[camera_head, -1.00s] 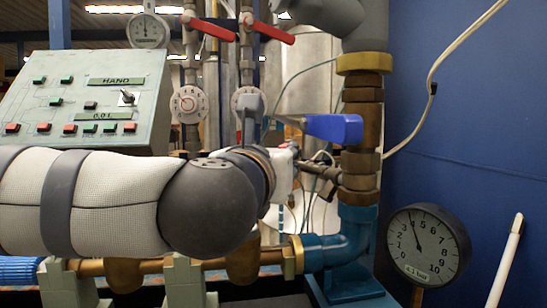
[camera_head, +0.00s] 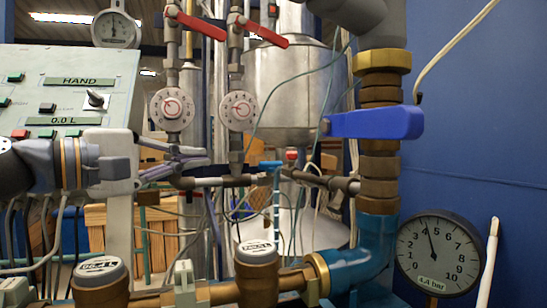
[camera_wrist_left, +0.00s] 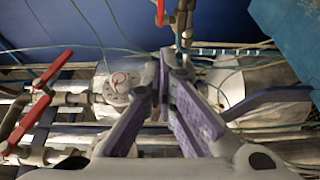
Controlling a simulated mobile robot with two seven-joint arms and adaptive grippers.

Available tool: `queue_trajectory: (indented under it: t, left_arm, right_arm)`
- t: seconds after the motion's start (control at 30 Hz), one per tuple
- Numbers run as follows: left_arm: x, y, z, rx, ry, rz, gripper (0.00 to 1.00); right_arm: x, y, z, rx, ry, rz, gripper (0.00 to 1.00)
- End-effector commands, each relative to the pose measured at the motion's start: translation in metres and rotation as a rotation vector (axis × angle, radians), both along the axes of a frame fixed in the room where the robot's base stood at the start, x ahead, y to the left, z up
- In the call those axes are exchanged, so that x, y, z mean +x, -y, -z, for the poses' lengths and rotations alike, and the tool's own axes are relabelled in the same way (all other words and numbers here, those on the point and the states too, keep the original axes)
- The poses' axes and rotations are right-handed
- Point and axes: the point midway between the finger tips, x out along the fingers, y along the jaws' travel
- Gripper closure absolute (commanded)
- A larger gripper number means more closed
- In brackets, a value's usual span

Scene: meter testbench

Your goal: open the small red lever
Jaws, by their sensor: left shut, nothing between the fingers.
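The small red lever (camera_head: 291,155) is a small red handle on a thin horizontal pipe behind the bench, right of a small blue handle (camera_head: 271,166) in the head view. My left gripper (camera_head: 205,162) comes in from the left and ends left of both handles, apart from the red one in the picture. Its fingers are shut and empty. In the wrist view the fingertips (camera_wrist_left: 174,58) meet in the middle, with a red handle (camera_wrist_left: 160,12) above them at the top edge; I cannot tell for certain which handle that is. My right gripper is not in view.
Two larger red levers (camera_head: 200,25) (camera_head: 263,36) sit on upright pipes above two round dials. A big blue lever (camera_head: 375,123) crosses the thick brass pipe (camera_head: 380,95) at right. A control panel (camera_head: 70,75) stands left and a pressure gauge (camera_head: 438,252) lower right.

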Motion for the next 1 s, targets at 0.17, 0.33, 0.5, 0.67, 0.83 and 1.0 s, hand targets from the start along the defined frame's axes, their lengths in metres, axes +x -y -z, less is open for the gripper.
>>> queue_trajectory:
  t: [0.17, 0.33, 0.5, 0.67, 0.83, 1.0]
  left_arm:
    - [0.023, 0.029, 0.002, 0.000, -0.004, 0.003, 1.00]
    - [0.047, 0.058, 0.000, -0.003, -0.003, 0.002, 1.00]
    - [0.057, 0.087, -0.004, -0.002, 0.001, 0.004, 1.00]
    - [0.055, 0.106, -0.003, -0.004, 0.000, 0.002, 1.00]
    - [0.056, 0.112, -0.002, -0.006, -0.002, 0.000, 1.00]
    - [0.056, 0.112, -0.001, -0.006, -0.003, 0.000, 1.00]
  right_arm:
    - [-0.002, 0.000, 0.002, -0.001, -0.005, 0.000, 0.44]
    - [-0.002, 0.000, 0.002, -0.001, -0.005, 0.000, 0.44]
    - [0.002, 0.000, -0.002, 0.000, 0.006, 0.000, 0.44]
    - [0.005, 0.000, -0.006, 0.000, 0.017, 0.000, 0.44]
    - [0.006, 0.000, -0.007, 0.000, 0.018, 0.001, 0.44]
    - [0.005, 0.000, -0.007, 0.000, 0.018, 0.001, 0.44]
